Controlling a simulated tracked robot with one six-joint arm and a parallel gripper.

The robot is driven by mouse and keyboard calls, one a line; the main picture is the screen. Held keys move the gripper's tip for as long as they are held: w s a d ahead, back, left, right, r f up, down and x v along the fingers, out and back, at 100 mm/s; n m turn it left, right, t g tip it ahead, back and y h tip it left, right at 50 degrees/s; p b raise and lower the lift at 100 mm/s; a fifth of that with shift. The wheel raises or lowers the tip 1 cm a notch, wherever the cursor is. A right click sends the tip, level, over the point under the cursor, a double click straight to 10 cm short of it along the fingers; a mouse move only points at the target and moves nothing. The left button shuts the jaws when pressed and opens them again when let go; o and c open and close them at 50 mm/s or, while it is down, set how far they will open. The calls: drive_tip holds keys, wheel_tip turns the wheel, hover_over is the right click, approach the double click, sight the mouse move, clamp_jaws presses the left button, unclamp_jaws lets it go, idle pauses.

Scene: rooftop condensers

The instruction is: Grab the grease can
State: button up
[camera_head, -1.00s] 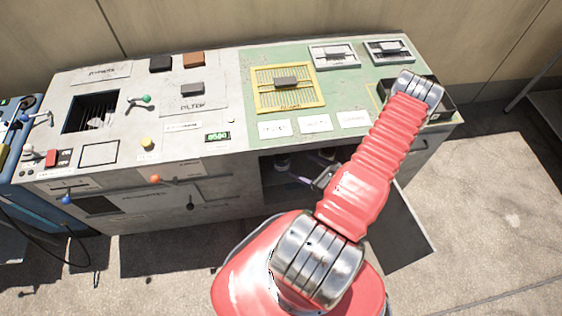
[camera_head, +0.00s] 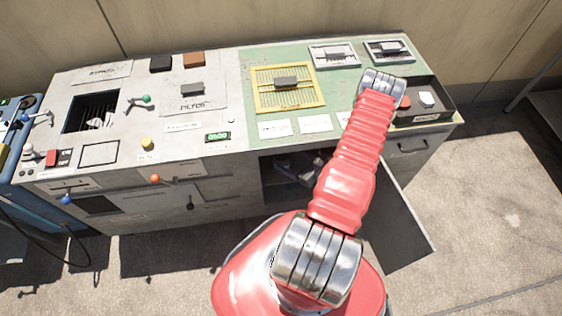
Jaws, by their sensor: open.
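My gripper (camera_head: 293,168) is partly visible inside the dark open compartment in the front of the cabinet, in the body camera view. Its jaws are open. My red arm hides part of it. The compartment is in deep shade. I cannot pick out the grease can for certain among the dark shapes there, nor tell how far the jaws are from it.
The open compartment door (camera_head: 408,230) stands out from the cabinet at right. A black tray (camera_head: 438,112) with a red and a white piece sits on the worktop's right end. A yellow grille (camera_head: 262,98) and levers fill the top. Floor at right is clear.

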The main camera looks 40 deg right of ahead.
sight(283, 155)
drive_tip(key=shift+w+f, duration=0.25)
drive_tip(key=shift+w, duration=0.4)
drive_tip(key=shift+f+x, duration=0.1)
drive_tip(key=shift+x, duration=1.2)
drive_tip(key=shift+f+x, duration=0.15)
drive_tip(key=shift+x, duration=1.15)
drive_tip(key=shift+s+d, duration=0.1)
drive_tip(key=shift+c, duration=0.6)
drive_tip(key=c, duration=1.3)
drive_tip(key=shift+r, duration=0.2)
drive_tip(key=shift+r, duration=0.2)
drive_tip(key=s+d, duration=0.1)
drive_tip(key=s, duration=1.7)
drive_tip(key=shift+d, duration=0.2)
